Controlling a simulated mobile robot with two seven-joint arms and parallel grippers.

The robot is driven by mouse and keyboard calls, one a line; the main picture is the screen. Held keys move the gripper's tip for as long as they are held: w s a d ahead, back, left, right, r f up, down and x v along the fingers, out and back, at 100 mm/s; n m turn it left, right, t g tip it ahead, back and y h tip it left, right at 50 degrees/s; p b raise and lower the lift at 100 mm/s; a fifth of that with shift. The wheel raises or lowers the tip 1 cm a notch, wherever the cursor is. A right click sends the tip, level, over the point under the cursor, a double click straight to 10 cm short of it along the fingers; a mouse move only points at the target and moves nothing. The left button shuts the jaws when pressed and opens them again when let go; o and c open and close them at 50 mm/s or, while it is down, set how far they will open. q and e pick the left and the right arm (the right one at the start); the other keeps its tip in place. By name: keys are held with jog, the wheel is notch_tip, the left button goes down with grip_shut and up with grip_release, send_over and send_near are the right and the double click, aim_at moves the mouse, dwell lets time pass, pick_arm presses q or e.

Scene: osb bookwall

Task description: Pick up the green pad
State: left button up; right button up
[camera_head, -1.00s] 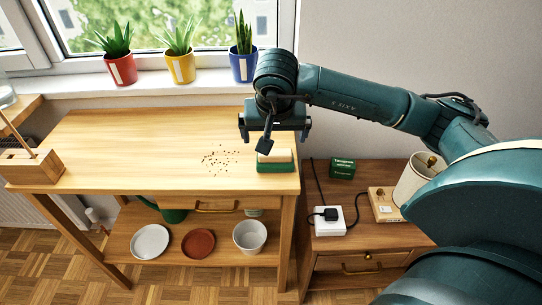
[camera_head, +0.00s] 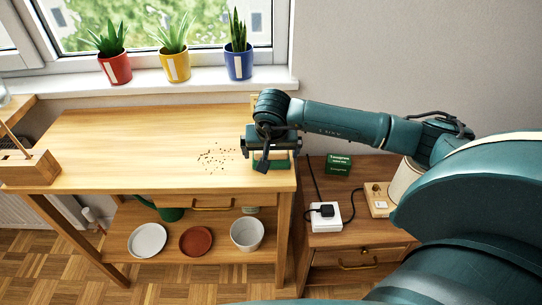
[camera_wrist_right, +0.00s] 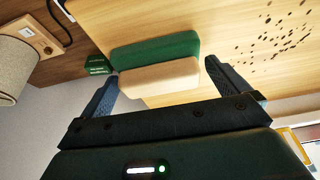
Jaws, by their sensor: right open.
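The green pad (camera_wrist_right: 154,50) is a rounded block with a green layer and a cream layer, resting on the wooden table near its right end. In the head view my right gripper (camera_head: 271,156) hangs over it and hides most of it. In the right wrist view the right gripper (camera_wrist_right: 161,72) is open, with one finger at each side of the pad. Nothing shows clamped between the fingers; whether either touches the pad I cannot tell. My left gripper is not in view.
Dark crumbs (camera_head: 214,159) lie left of the pad on the table (camera_head: 130,140). Potted plants stand on the windowsill (camera_head: 150,86) behind. A lower cabinet (camera_head: 325,172) to the right carries a green box (camera_head: 338,165), a white socket block (camera_head: 325,216) and a lamp (camera_head: 404,182).

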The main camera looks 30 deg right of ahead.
jog(key=shift+c, duration=0.4)
jog(key=c, duration=0.7)
notch_tip(320, 180, up, 10)
jog(key=shift+r, duration=0.1)
jog(key=shift+c, duration=0.2)
jog(key=o, duration=0.5)
jog(key=c, duration=0.4)
